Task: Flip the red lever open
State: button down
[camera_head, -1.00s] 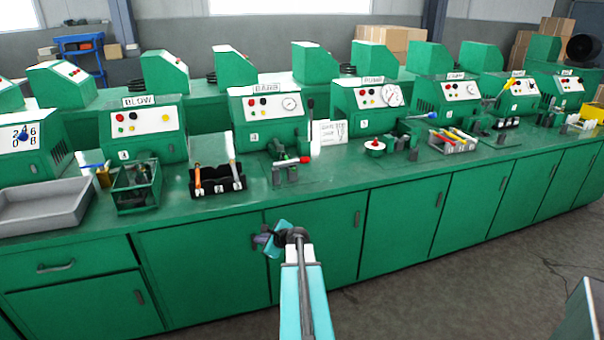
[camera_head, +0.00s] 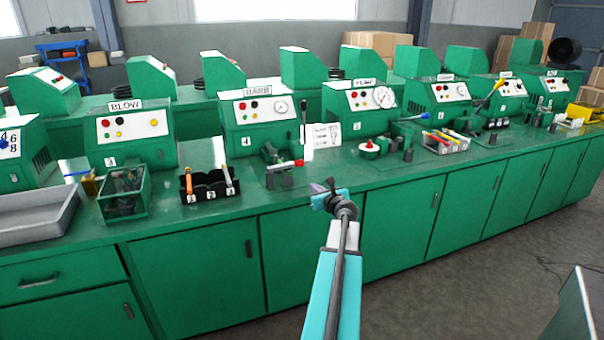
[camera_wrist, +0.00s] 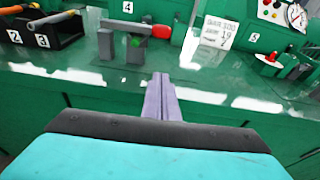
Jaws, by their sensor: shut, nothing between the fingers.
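The red-tipped lever (camera_head: 298,162) lies about level on the small grey fixture at station 4, on the green bench. In the wrist view its red tip (camera_wrist: 161,31) points right, and a green part and grey blocks (camera_wrist: 113,46) sit to its left. My gripper (camera_head: 318,189) is in front of the bench edge, nearer to me than the lever and a little right of it. In the wrist view its purple fingers (camera_wrist: 161,78) are together and empty, apart from the lever, which appears just beyond the fingertips.
A black holder with tools (camera_head: 210,186) stands left of the fixture. A white card (camera_head: 323,135) stands behind it to the right. A red knob on a round base (camera_head: 369,148) is at station 5. The bench front strip by the fixture is clear.

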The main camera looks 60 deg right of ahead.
aim_at(306, 189)
jog(key=shift+w, duration=0.2)
jog(key=shift+p+x, duration=0.3)
jog(key=shift+x, duration=4.5)
jog(key=shift+w+d+r, duration=0.2)
jog(key=shift+w, duration=0.05)
jog(key=shift+w+d+r+p, duration=0.15)
jog(key=shift+w+r+p, duration=0.15)
jog(key=shift+r, duration=0.45)
jog(key=shift+w+d+r+p, duration=0.15)
jog(key=shift+w+r+p, duration=0.15)
jog(key=shift+r, duration=0.5)
jog(key=shift+r, duration=0.15)
